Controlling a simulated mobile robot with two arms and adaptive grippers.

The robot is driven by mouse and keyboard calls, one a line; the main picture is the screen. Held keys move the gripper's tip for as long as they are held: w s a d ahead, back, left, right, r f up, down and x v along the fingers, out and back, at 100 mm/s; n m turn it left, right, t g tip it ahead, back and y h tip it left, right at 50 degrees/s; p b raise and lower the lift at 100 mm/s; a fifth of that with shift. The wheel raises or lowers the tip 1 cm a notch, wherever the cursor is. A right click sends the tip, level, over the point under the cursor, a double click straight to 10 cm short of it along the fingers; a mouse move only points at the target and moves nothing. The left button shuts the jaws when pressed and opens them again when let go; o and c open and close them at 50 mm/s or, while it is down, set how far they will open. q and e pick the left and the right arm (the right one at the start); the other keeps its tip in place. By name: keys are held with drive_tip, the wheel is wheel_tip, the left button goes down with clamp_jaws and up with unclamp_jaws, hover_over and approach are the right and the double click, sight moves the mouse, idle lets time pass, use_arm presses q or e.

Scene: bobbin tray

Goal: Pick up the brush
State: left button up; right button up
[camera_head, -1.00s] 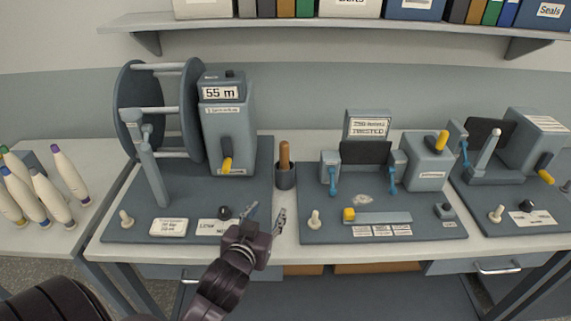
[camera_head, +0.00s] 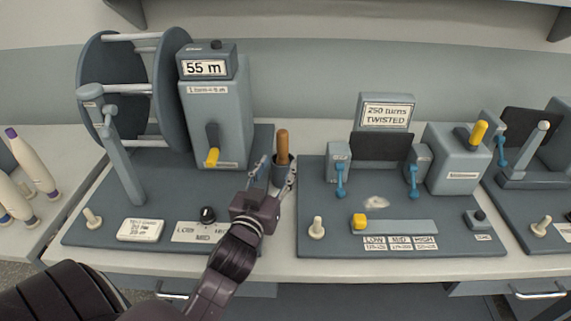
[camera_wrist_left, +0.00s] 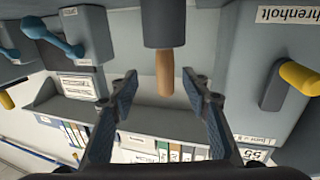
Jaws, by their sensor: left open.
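The brush (camera_head: 283,146) shows as an upright wooden handle standing in a dark grey cup (camera_head: 284,172) between two machines; its lower part is hidden in the cup. My left gripper (camera_head: 274,172) is open and empty, with its fingers pointing at the cup from the front. In the left wrist view, which looks upside down, the handle (camera_wrist_left: 165,74) hangs from the cup (camera_wrist_left: 164,25) between the open fingertips (camera_wrist_left: 160,82). I see no contact with the handle. My right gripper is in neither view.
A winding machine with a large reel (camera_head: 165,85) and a "55 m" display stands left of the cup. A twisting machine (camera_head: 461,165) with yellow and blue levers stands to the right. White bobbins (camera_head: 32,168) stand at the far left. A shelf (camera_head: 400,4) runs above.

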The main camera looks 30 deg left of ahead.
sight(281, 152)
use_arm(q)
drive_tip(key=shift+w+a+f, duration=0.1)
drive_tip(key=shift+w+f, duration=0.1)
drive_tip(key=shift+w, duration=0.2)
drive_tip(key=shift+w+a+r+p, duration=0.2)
drive_tip(key=shift+w+p, duration=0.1)
drive_tip(key=shift+w, duration=0.2)
drive_tip(key=shift+w+a+r+p, duration=0.2)
drive_tip(key=shift+w+p, duration=0.1)
drive_tip(key=shift+w, duration=0.2)
drive_tip(key=x, duration=0.1)
drive_tip(key=p+x, duration=0.1)
drive_tip(key=x, duration=0.3)
drive_tip(key=shift+s+a+f, duration=0.1)
drive_tip(key=shift+s+a, duration=0.05)
drive_tip(key=shift+a, duration=0.15)
drive_tip(key=c, duration=0.6)
clamp_jaws()
